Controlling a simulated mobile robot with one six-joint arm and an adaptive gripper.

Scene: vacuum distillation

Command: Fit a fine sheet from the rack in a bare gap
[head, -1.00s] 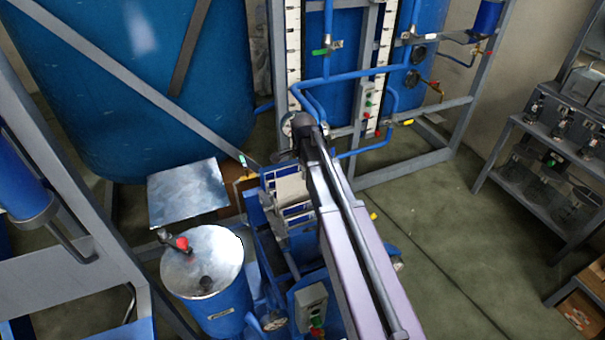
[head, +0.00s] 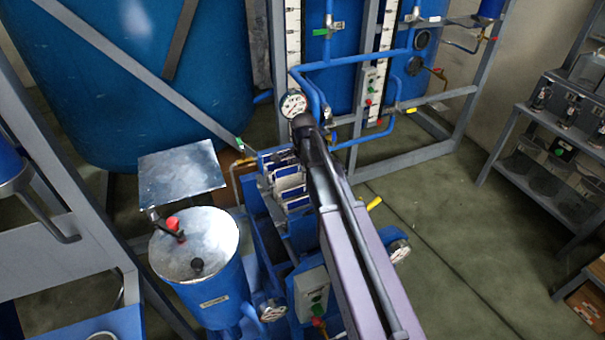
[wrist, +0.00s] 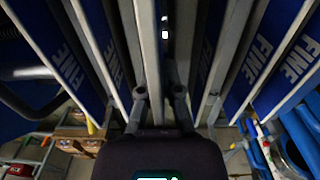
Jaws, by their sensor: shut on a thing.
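Blue sheets with pale edges and the word FINE, such as a left one (wrist: 62,50) and a right one (wrist: 262,60), stand on edge on both sides of my gripper (wrist: 160,95) in the wrist view. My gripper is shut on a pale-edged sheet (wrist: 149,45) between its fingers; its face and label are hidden. In the head view, several pale-and-blue sheets (head: 288,186) stand in a row in a blue frame (head: 262,225). My arm covers the right end of that row and hides my gripper. I cannot make out a bare gap.
A blue drum with a metal lid (head: 195,243) stands left of the frame, and a flat metal plate (head: 182,177) lies behind it. A pressure gauge (head: 293,103) and blue pipes are behind my arm. Shelves (head: 560,150) stand right; the floor (head: 450,230) between is clear.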

